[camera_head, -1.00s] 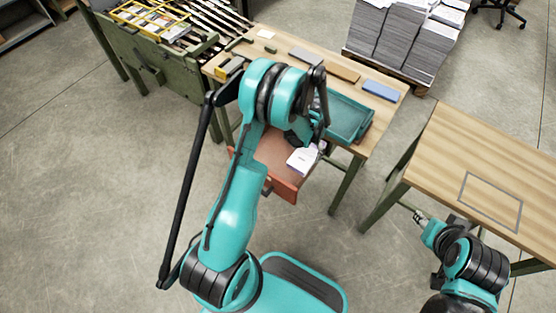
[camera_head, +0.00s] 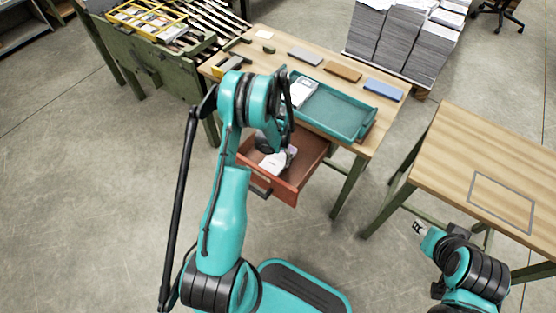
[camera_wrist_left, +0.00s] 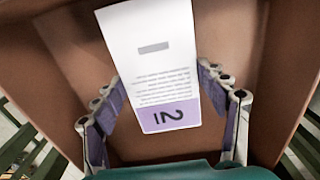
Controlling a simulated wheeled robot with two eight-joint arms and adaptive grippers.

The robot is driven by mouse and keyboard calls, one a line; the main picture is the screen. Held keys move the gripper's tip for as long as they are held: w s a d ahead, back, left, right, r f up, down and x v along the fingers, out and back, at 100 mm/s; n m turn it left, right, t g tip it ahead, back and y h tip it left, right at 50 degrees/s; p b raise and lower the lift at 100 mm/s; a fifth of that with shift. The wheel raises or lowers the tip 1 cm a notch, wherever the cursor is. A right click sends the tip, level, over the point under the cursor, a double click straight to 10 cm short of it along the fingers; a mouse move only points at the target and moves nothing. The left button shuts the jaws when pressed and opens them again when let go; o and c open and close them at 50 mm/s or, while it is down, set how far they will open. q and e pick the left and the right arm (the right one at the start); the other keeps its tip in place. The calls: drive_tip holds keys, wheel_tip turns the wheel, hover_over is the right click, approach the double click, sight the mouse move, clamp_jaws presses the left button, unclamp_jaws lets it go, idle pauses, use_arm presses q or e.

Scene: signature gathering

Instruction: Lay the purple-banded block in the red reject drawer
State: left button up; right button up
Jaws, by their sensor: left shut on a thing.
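The purple-banded block (camera_wrist_left: 155,50) is white with printed text and a purple band at its near end. My left gripper (camera_wrist_left: 165,100) is shut on it, one finger along each side. In the head view the block (camera_head: 272,163) shows white and tilted, within the outline of the open red reject drawer (camera_head: 312,158). My left gripper (camera_head: 289,155) and forearm hide part of the drawer. The drawer's brown floor and walls surround the block in the wrist view; I cannot tell whether it touches the floor. My right gripper (camera_head: 418,228) is away at lower right, too small to read.
A teal tray (camera_head: 340,117) with another white block (camera_head: 303,90) stands on the table above the drawer. Grey (camera_head: 305,56), brown (camera_head: 343,72) and blue (camera_head: 383,89) blocks lie behind it. A second table (camera_head: 470,160) stands at right.

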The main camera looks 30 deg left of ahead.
use_arm(q)
drive_tip(key=shift+f, duration=0.6)
drive_tip(key=shift+r, duration=0.15)
drive_tip(key=o, duration=1.3)
drive_tip(key=shift+o, duration=0.2)
